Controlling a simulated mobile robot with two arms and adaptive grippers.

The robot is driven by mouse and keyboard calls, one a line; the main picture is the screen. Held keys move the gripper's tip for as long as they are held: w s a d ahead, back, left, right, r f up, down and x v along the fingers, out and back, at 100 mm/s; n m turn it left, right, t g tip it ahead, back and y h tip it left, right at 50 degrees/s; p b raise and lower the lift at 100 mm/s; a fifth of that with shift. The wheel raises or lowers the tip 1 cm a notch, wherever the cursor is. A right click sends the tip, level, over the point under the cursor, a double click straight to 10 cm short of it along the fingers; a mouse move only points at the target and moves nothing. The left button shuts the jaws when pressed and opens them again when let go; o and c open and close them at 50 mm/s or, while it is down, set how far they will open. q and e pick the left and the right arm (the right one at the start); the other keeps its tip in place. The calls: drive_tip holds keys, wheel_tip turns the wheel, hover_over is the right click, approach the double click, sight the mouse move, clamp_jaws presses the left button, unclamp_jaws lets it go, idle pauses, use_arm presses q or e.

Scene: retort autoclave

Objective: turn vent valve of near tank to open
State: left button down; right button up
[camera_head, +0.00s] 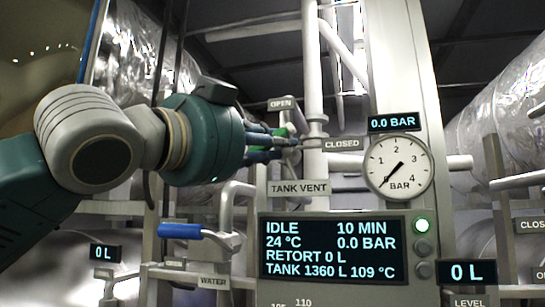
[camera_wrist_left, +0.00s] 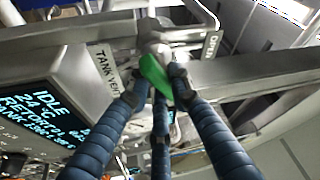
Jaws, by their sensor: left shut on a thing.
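The green vent valve handle (camera_head: 287,131) shows in part between the fingers of my left gripper (camera_head: 279,145), beside the upright white pipe. The "OPEN" label (camera_head: 282,104) is just above it, and the "CLOSED" label (camera_head: 342,144) is to its right. The "TANK VENT" plate (camera_head: 299,188) is below. In the left wrist view, the fingers of my left gripper (camera_wrist_left: 160,85) are closed around the green handle (camera_wrist_left: 154,73). The fingers hide part of the handle, so its exact angle is hard to tell. My right gripper is not in view.
A round gauge (camera_head: 398,165) with its needle near zero sits under a "0.0 BAR" display (camera_head: 394,122). A control screen (camera_head: 333,247) reading "IDLE" is below. A blue-handled water valve (camera_head: 181,231) is at lower left. Pipes (camera_head: 313,60) rise close to my gripper.

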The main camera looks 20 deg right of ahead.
use_arm(q)
drive_tip(key=n+t+b, duration=0.2)
drive_tip(key=n+b, duration=0.1)
drive_tip(key=n, duration=0.1)
drive_tip(key=n+t+b, duration=0.1)
drive_tip(key=n+b, duration=0.2)
drive_tip(key=n, duration=0.1)
drive_tip(key=shift+s+d+f+t+y, duration=0.15)
drive_tip(key=shift+d+f+t+y, duration=0.05)
drive_tip(key=shift+t+y, duration=0.2)
drive_tip(key=n+t+b, duration=0.1)
drive_tip(key=n, duration=0.1)
drive_tip(key=n+y+b, duration=0.1)
drive_tip(key=n, duration=0.1)
drive_tip(key=shift+r+n+t+y, duration=0.2)
drive_tip(key=shift+n+t+y, duration=0.1)
drive_tip(key=shift+n+t, duration=0.1)
drive_tip(key=shift+a+r+n+t+y+b, duration=0.15)
drive_tip(key=shift+n+t+y+b, duration=0.2)
drive_tip(key=shift+n, duration=0.6)
drive_tip(key=shift+d+r+n+t+y+b, duration=0.1)
drive_tip(key=shift+n+t+y+b, duration=0.25)
drive_tip(key=shift+n, duration=0.6)
drive_tip(key=shift+r, duration=0.1)
drive_tip(key=shift+a, duration=0.1)
drive_tip(key=c, duration=1.5)
unclamp_jaws()
drive_tip(key=shift+c, duration=0.2)
